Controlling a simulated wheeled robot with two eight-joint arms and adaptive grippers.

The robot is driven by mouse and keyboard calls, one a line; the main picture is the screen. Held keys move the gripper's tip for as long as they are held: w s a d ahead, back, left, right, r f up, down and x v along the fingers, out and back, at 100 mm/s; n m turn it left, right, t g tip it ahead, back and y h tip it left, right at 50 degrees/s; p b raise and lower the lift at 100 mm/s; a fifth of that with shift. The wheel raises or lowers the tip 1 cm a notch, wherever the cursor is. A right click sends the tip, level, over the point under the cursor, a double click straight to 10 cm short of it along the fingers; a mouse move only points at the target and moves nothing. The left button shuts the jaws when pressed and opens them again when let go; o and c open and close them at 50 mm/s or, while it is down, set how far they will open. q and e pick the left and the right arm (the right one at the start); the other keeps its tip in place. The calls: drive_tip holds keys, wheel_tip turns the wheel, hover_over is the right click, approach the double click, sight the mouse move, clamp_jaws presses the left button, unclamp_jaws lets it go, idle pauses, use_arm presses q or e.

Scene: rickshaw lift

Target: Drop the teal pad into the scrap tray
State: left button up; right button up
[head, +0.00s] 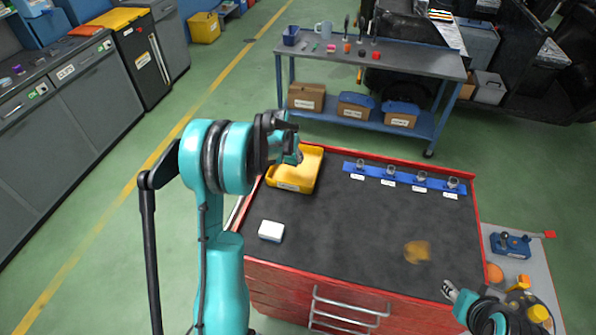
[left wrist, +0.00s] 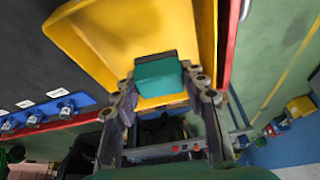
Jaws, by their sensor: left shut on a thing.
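My left gripper (left wrist: 161,88) is shut on the teal pad (left wrist: 160,78), a small block with a dark top face, held between its two fingers. The yellow tray (left wrist: 180,30), which I take for the scrap tray, lies behind the pad in the left wrist view. In the head view the left gripper (head: 292,150) is over the tray's upper part, and the tray (head: 291,185) stands at the back left of the red-edged cabinet top. My right gripper (head: 450,291) is low at the right front edge; its fingers are too small to judge.
A white block (head: 271,231) lies at the front left of the dark top (head: 350,230). A blue rack (head: 400,180) with several small glass pieces runs along the back edge. A brown stain (head: 417,251) is at the right. The middle is clear.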

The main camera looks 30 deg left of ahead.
use_arm(q)
drive_tip(key=shift+f+b, duration=0.3)
drive_tip(key=shift+f, duration=0.55)
drive_tip(key=o, duration=1.2)
drive_tip(key=shift+o, duration=0.2)
drive_tip(key=shift+r, duration=0.1)
drive_tip(key=v, duration=1.2)
drive_tip(key=shift+s, duration=0.1)
